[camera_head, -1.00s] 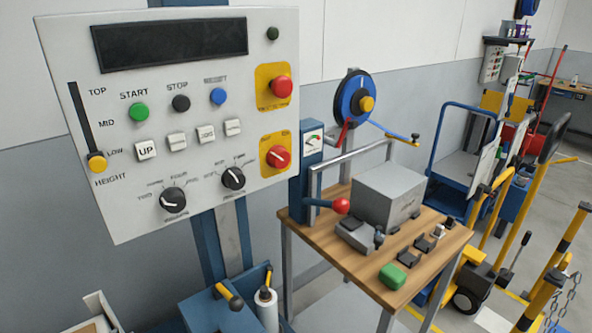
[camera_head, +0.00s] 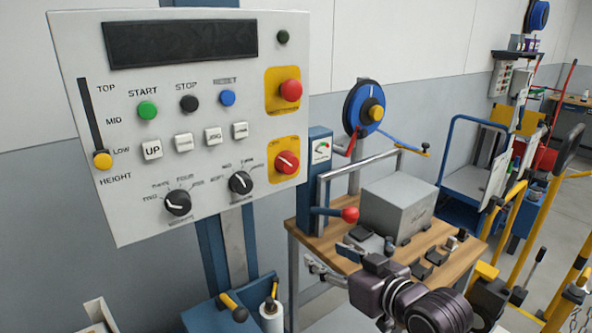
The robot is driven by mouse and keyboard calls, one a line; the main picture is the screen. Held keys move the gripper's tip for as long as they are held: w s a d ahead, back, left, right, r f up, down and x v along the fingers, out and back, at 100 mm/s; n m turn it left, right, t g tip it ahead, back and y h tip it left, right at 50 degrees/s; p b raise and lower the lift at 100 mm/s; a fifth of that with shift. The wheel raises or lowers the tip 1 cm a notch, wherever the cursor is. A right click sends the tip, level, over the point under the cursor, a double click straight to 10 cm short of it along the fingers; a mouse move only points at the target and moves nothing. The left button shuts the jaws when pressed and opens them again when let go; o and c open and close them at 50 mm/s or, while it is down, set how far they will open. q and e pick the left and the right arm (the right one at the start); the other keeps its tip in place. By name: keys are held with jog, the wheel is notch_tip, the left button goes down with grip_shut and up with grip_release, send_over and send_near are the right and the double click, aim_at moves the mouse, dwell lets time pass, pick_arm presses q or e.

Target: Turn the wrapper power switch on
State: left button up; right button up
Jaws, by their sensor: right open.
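The wrapper control panel (camera_head: 215,215) is a white upright board at the left. Its power switch (camera_head: 286,162) is a red rotary knob with a white line on a yellow plate, at the panel's lower right. The line slants from upper left to lower right. A red mushroom button (camera_head: 290,91) sits on another yellow plate above it. My right gripper (camera_head: 331,262) is open and empty, below and right of the switch and well apart from it, in front of the bench. My left gripper is not in view.
A wooden bench (camera_head: 455,262) holds a grey box (camera_head: 397,207), a red-knobbed lever (camera_head: 350,215) and small dark items. Open space lies in front of the panel.

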aim_at(292, 166)
jog(key=w+a+r+n+t+y, duration=0.1)
jog(key=w+r+y, duration=0.1)
jog(key=r, duration=0.6)
jog(key=w+a+r+n+t+y, duration=0.1)
jog(key=w+a+r, duration=0.15)
jog(key=r, duration=0.45)
jog(key=x, duration=0.2)
jog(key=b+x, duration=0.1)
jog(key=x, duration=0.2)
jog(key=b+x, duration=0.1)
jog(key=x, duration=0.1)
jog(key=shift+w+d+r, duration=0.2)
jog(key=shift+w+d, duration=0.1)
jog(key=shift+w, duration=0.1)
